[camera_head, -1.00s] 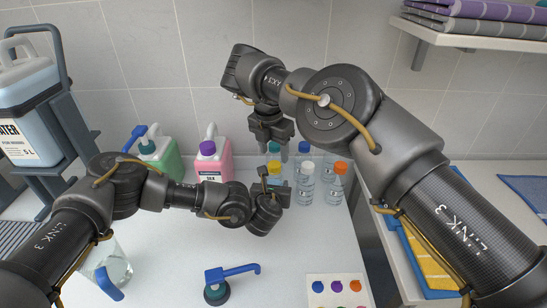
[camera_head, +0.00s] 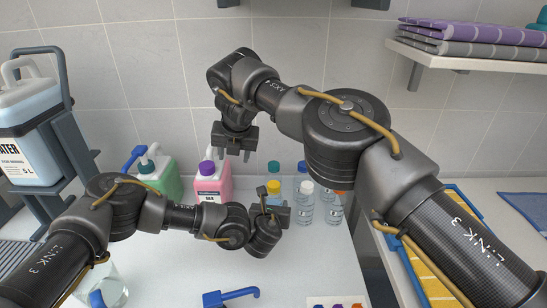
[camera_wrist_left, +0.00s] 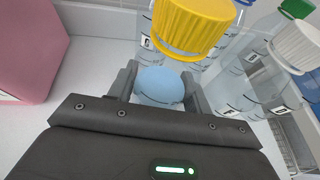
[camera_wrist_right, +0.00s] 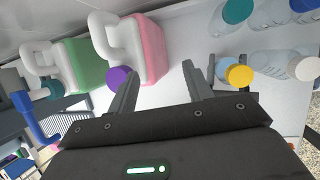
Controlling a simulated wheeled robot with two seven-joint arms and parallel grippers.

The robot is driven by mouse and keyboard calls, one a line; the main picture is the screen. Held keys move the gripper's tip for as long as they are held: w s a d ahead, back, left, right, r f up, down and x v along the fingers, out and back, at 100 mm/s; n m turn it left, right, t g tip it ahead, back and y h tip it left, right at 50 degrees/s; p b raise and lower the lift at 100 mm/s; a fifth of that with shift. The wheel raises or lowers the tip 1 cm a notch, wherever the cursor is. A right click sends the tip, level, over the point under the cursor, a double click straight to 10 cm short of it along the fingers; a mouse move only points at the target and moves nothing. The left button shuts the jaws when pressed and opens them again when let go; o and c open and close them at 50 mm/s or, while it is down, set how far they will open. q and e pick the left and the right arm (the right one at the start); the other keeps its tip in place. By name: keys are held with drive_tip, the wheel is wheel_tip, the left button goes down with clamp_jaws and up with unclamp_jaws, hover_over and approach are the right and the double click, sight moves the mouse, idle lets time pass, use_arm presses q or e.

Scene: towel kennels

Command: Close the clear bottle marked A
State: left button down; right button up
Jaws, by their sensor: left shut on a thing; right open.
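My left gripper (camera_wrist_left: 160,88) is shut around the body of a clear bottle with a yellow cap (camera_wrist_left: 190,24), which stands in the front row of bottles; the cap also shows in the head view (camera_head: 273,187). Pale blue shows between the fingers, below the cap. Other clear bottles stand close by: white-capped (camera_head: 305,206), orange-capped (camera_head: 333,210), teal-capped (camera_head: 273,168) and blue-capped (camera_head: 302,167). Some labels show, but I cannot tell for sure which reads A. My right gripper (camera_wrist_right: 160,82) is open and empty, left of the yellow cap and higher in the head view.
A pink jug with a purple cap (camera_head: 212,185) and a green jug (camera_head: 163,175) stand left of the bottles. A blue pump head (camera_head: 230,297) lies at the front, by a card with coloured dots (camera_head: 337,303). A water canister (camera_head: 35,130) stands in a rack at left.

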wheel_tip(320, 180, up, 4)
drive_tip(key=w+a+f+n+t, duration=0.1)
drive_tip(key=w+a+n+t, duration=0.1)
drive_tip(key=n, duration=0.1)
drive_tip(key=n+g+h, duration=0.2)
drive_tip(key=n+g, duration=0.4)
drive_tip(key=n, duration=0.3)
hover_over(274, 184)
drive_tip(key=a, duration=0.1)
drive_tip(key=shift+w+f, duration=0.25)
drive_tip(key=shift+f, duration=0.25)
drive_tip(key=shift+w+f, duration=0.2)
drive_tip(key=shift+f, duration=0.3)
drive_tip(key=shift+s+d+f+n+g, duration=0.3)
drive_tip(key=shift+s+d+n, duration=0.15)
drive_tip(key=shift+n, duration=0.35)
drive_tip(key=shift+f, duration=3.95)
drive_tip(key=shift+c, duration=0.2)
